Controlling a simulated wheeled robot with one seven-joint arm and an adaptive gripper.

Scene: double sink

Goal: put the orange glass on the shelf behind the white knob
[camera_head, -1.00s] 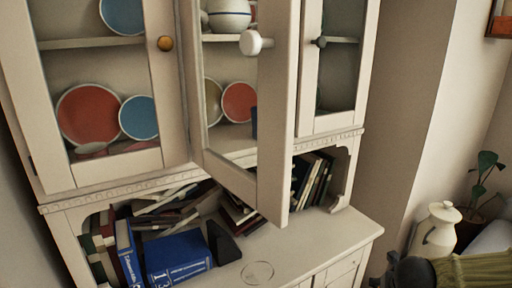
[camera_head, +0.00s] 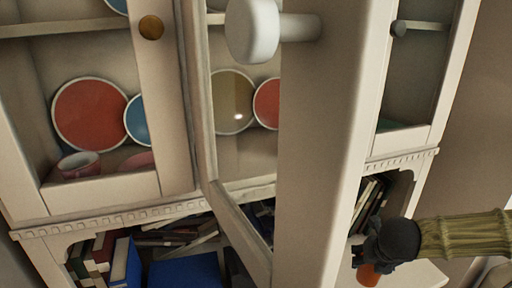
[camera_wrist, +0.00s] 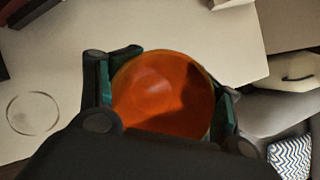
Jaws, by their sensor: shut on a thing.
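The orange glass (camera_wrist: 160,95) is between the fingers of my gripper (camera_wrist: 165,100) in the wrist view, seen from above. In the head view my gripper (camera_head: 372,250) is low at the right, in front of the cabinet, with part of the orange glass (camera_head: 369,276) below it. The white knob (camera_head: 254,30) is on the middle cabinet door (camera_head: 325,150), which stands open toward me. The middle compartment's lower shelf (camera_head: 240,187) shows partly through the door's opening and bears plates. The door hides the rest of this shelf.
Books (camera_head: 125,262) fill the niche below. A clear round outline (camera_wrist: 33,113) shows on the counter. A patterned cushion (camera_wrist: 290,158) is at the lower right.

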